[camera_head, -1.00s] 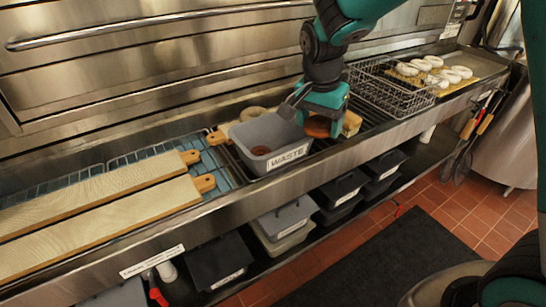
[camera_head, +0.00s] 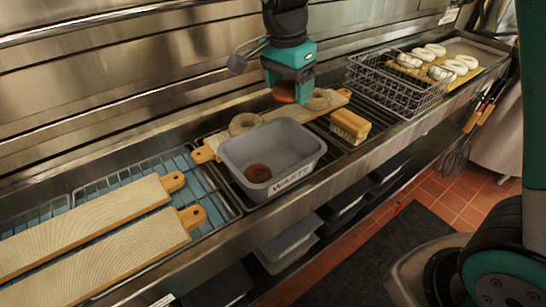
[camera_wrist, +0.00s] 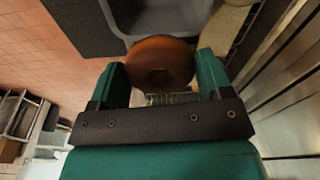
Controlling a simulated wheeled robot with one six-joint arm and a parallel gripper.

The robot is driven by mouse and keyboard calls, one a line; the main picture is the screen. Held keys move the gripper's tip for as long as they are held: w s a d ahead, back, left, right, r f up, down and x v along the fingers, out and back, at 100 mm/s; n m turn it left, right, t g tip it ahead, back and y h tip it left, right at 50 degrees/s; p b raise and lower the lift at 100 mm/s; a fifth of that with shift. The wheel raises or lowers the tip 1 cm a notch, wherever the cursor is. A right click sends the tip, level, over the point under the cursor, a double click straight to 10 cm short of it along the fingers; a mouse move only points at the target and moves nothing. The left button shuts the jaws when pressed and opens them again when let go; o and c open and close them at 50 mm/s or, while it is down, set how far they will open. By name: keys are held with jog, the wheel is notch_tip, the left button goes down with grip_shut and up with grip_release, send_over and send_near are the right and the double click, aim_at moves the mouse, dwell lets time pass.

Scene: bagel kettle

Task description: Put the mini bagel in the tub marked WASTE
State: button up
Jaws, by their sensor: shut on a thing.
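My gripper (camera_head: 285,92) is shut on a brown mini bagel (camera_head: 282,95). It holds the bagel in the air, above and behind the grey tub marked WASTE (camera_head: 270,140) in the head view. In the wrist view the bagel (camera_wrist: 160,63) sits between the two green fingers of my gripper (camera_wrist: 160,80), with part of a grey tub (camera_wrist: 165,18) beyond it. Another brown bagel (camera_head: 258,173) lies on the floor of the WASTE tub.
A wooden board (camera_head: 215,145) behind the tub carries pale rings (camera_head: 244,123). A brush (camera_head: 350,126) lies right of the tub. A wire basket (camera_head: 395,92) with pale rings nearby stands further right. Wooden boards (camera_head: 90,215) lie at left.

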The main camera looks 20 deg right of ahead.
aim_at(287, 163)
notch_tip(287, 163, down, 19)
jog(key=shift+d+f+p, duration=0.1)
jog(key=shift+d+p, duration=0.05)
jog(key=shift+p, duration=0.95)
jog(key=shift+f, duration=0.15)
jog(key=o, duration=0.9)
notch_tip(287, 163, up, 12)
jog(key=a+b, duration=0.1)
jog(key=b, duration=0.1)
jog(key=s+a+r+n+y, duration=0.1)
jog(key=s+r+n, duration=0.2)
jog(key=s+n, duration=0.3)
jog(key=s+a+r+n+y, duration=0.1)
jog(key=s+r+n+y, duration=0.1)
jog(key=s+r+n, duration=0.2)
jog(key=s+a+r+n+y, duration=0.1)
jog(key=s+r+n+y, duration=0.1)
jog(key=s+n, duration=0.8)
jog(key=s+r, duration=0.1)
jog(key=s, duration=0.3)
jog(key=shift+s+a+r+g, duration=0.25)
jog(key=shift+s+g, duration=0.05)
jog(key=shift+s, duration=0.05)
